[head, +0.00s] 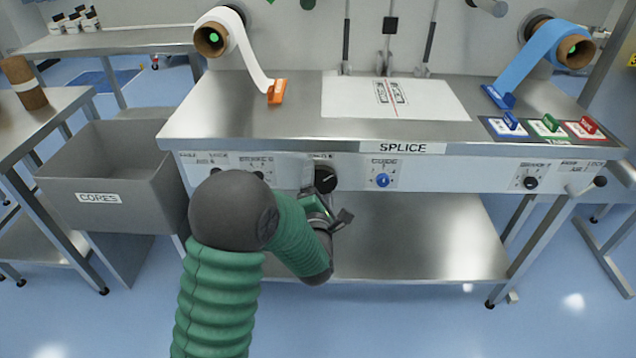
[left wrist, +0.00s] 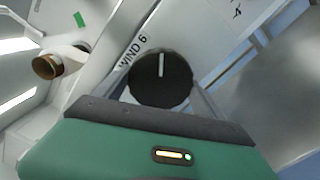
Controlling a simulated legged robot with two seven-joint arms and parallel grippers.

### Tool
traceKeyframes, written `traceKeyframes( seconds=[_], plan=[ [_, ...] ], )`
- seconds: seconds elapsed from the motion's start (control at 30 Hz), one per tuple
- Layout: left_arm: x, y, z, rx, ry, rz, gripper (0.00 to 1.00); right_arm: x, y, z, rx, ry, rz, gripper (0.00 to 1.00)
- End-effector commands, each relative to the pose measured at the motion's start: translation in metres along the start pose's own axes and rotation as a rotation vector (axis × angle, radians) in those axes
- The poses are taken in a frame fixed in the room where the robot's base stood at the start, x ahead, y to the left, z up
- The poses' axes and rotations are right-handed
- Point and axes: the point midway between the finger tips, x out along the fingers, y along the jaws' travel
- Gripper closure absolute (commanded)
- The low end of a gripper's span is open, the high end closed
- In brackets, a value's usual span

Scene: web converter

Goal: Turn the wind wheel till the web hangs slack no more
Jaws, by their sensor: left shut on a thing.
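The wind wheel is a black round knob (head: 325,178) on the front panel of the splice table. In the left wrist view the knob (left wrist: 162,78) has a white pointer line and a "WIND" label beside it. My left gripper (head: 321,190) is shut on the knob from the front, partly hiding it in the head view. A white web (head: 252,66) runs in a curve from the upper left roll down to an orange clamp (head: 278,91) on the table. A blue web (head: 528,62) runs from the right roll to a blue clamp (head: 498,97). My right gripper is not in view.
A blue guide knob (head: 382,180) and a black knob (head: 530,182) sit further right on the panel. A grey cores bin (head: 115,160) stands left of the table. A white sheet (head: 395,98) lies on top, with blue, green and red blocks at right.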

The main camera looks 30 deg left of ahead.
Motion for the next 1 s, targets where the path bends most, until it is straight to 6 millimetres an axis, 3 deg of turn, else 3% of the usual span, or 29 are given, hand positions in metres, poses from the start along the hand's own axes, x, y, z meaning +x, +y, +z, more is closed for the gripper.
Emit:
traceKeyframes(
  seconds=[0.13,0.53,1.0],
  plan=[
    [0.0004,-0.0013,-0.0044,0.002,0.010,-0.003,0.60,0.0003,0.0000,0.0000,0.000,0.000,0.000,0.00],
    [0.0002,-0.0022,-0.0058,0.082,0.013,-0.006,0.60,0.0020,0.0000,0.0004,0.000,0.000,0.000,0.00],
    [-0.0001,-0.0003,-0.0065,0.469,0.014,-0.010,0.60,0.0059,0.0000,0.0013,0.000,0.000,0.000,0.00]
  ],
)
